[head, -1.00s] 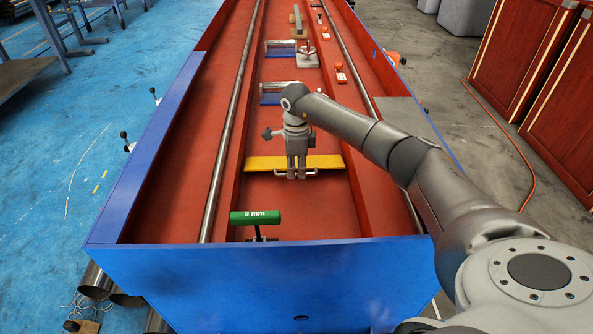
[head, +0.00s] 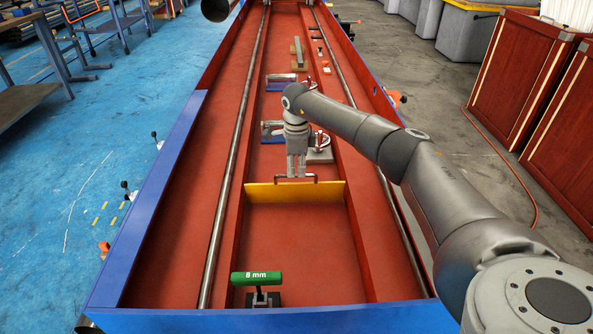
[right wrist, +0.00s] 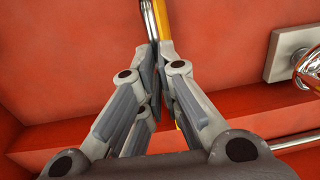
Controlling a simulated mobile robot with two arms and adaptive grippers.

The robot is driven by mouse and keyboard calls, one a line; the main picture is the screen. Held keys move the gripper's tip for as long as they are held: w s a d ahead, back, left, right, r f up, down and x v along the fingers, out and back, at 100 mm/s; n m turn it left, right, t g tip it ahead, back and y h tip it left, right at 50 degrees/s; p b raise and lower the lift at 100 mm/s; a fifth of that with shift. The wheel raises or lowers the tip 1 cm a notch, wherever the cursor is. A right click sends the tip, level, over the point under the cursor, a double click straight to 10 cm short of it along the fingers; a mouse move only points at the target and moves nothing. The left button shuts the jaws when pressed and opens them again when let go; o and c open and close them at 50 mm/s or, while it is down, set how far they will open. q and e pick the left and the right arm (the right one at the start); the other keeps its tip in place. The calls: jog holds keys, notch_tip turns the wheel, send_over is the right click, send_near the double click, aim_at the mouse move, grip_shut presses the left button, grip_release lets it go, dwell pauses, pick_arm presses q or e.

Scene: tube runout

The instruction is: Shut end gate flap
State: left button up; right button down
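The end gate flap (head: 296,193) is a yellow plate across the middle channel of the red trough. It now shows its broad face towards me and looks close to upright. A metal bar handle (head: 310,178) sits at its top edge. My right gripper (head: 296,176) is at the handle, with its fingers closed around it. In the right wrist view the fingertips (right wrist: 158,48) come together at the metal handle bar (right wrist: 149,20), beside the yellow flap edge (right wrist: 163,22). My left gripper is in neither current view.
A green "8 mm" block (head: 258,278) stands on a dark mount at the trough's near end. Beyond the flap are a clamp (head: 318,150) and blue-based rollers (head: 272,130). A long metal rod (head: 232,170) runs along the left side. Blue walls (head: 165,185) border the trough.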

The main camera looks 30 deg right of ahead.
aim_at(295, 186)
jog(key=shift+w+d+f+b, duration=0.2)
jog(key=shift+f+b, duration=0.05)
jog(key=shift+f, duration=0.35)
jog(key=shift+w+d+f+b, duration=0.2)
jog(key=shift+f, duration=0.35)
jog(key=c, duration=2.2)
grip_release()
jog(key=shift+s+a+r, duration=0.1)
jog(key=shift+a+r, duration=0.05)
jog(key=o, duration=0.7)
jog(key=shift+a, duration=0.1)
jog(key=shift+c, duration=0.2)
jog(key=shift+w+f, duration=0.3)
jog(key=shift+f, duration=0.1)
pick_arm(q)
jog(key=shift+w+d+r, duration=0.15)
jog(key=shift+r, duration=0.25)
jog(key=shift+w+d+r, duration=0.1)
jog(key=shift+r, duration=0.3)
pick_arm(e)
jog(key=shift+r, duration=0.1)
jog(key=shift+r, duration=0.1)
jog(key=shift+r+p, duration=0.3)
jog(key=shift+r, duration=0.15)
notch_tip(295, 186, up, 11)
jog(key=shift+r, duration=0.15)
jog(key=shift+s, duration=0.1)
jog(key=shift+c, duration=0.4)
